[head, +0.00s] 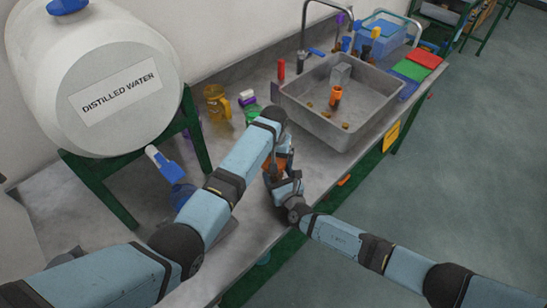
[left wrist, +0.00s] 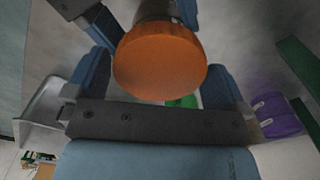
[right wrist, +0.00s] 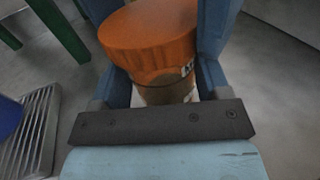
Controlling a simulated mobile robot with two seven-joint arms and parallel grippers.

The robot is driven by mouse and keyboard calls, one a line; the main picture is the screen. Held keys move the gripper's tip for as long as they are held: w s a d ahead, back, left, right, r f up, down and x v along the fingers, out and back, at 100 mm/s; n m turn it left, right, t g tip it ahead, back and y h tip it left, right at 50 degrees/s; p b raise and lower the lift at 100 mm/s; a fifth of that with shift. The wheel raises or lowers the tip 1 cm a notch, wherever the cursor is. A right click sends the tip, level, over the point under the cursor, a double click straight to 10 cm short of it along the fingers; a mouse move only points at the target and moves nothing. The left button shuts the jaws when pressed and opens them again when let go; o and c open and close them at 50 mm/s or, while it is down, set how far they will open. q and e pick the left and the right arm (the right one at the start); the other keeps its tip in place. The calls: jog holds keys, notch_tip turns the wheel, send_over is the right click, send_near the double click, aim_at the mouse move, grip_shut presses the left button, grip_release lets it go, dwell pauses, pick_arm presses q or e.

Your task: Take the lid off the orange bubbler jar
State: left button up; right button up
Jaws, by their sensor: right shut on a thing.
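The bubbler jar has an orange lid (head: 281,162), mostly hidden by my grippers in the head view. The right wrist view shows the lid (right wrist: 150,38) on the amber, see-through jar body (right wrist: 168,92), which carries a partly visible label. My right gripper (head: 272,172) is shut on the jar body, below the lid. My left gripper (head: 274,150) reaches in from above. In the left wrist view the round lid (left wrist: 160,62) lies between its spread fingers. I cannot tell whether either finger touches the lid.
A metal sink (head: 345,125) with small items inside stands at the back right. A yellow jug (head: 216,103), a purple-capped container (head: 247,98) and a red bottle (head: 281,70) stand behind my arms. A distilled water tank (head: 100,80) on a green stand fills the left.

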pick_arm(q)
jog(key=shift+r, duration=2.3)
notch_tip(320, 180, up, 2)
jog(key=m, duration=0.3)
jog(key=shift+w+m, duration=0.1)
jog(key=shift+m, duration=0.2)
jog(key=m, duration=0.1)
jog(key=r+m, duration=0.1)
jog(key=m, duration=0.1)
jog(key=shift+f, duration=3.8)
jog(key=c, duration=0.8)
jog(key=n, duration=0.2)
jog(key=shift+n, duration=0.4)
jog(key=shift+r, duration=0.25)
